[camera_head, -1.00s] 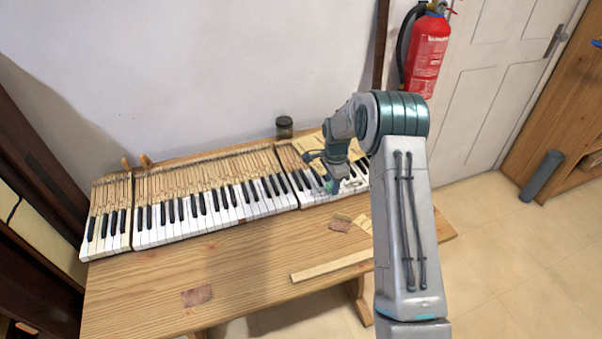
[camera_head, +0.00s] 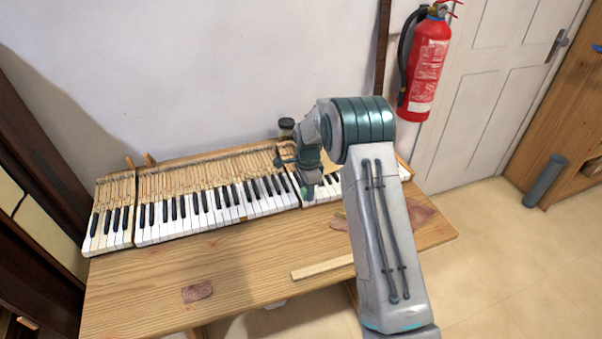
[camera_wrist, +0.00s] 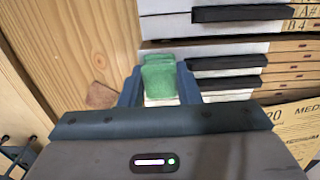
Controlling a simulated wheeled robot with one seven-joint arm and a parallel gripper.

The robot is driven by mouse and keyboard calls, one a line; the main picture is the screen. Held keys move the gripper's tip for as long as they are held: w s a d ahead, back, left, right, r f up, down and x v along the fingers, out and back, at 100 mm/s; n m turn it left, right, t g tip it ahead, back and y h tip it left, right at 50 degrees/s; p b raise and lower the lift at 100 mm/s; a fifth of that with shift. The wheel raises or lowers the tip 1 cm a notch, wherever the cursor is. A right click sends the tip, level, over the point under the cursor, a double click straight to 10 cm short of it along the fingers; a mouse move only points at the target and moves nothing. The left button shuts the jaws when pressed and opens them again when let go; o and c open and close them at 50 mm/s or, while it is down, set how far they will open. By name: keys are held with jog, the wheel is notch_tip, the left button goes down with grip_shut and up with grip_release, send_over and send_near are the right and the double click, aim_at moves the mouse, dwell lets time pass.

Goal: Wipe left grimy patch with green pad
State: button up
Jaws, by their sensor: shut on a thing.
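My gripper (camera_head: 307,196) is shut on the green pad (camera_wrist: 159,78), which shows between the fingers in the wrist view. In the head view the gripper hangs over the right part of the piano keys; the pad is small there. I cannot tell whether the pad touches the keys. The left grimy patch (camera_head: 197,291), reddish brown, lies on the wooden table near its front left, well away from the gripper. A second patch (camera_head: 339,221) lies near the middle right, partly behind my arm. A third brownish patch (camera_head: 423,212) shows right of my arm.
The piano keyboard (camera_head: 215,205) fills the back of the table (camera_head: 240,268). A wooden strip (camera_head: 322,267) lies along the front right. A dark jar (camera_head: 286,128) stands behind the keys. The table surface around the left patch is clear.

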aim_at(304, 190)
jog(key=shift+s+a+f, duration=0.1)
jog(key=shift+a, duration=0.4)
jog(key=shift+s+a+r, duration=0.1)
jog(key=shift+a+r, duration=0.1)
jog(key=shift+r, duration=0.1)
jog(key=shift+d+r+p, duration=0.1)
jog(key=shift+r+p, duration=1.7)
jog(key=shift+r, duration=2.1)
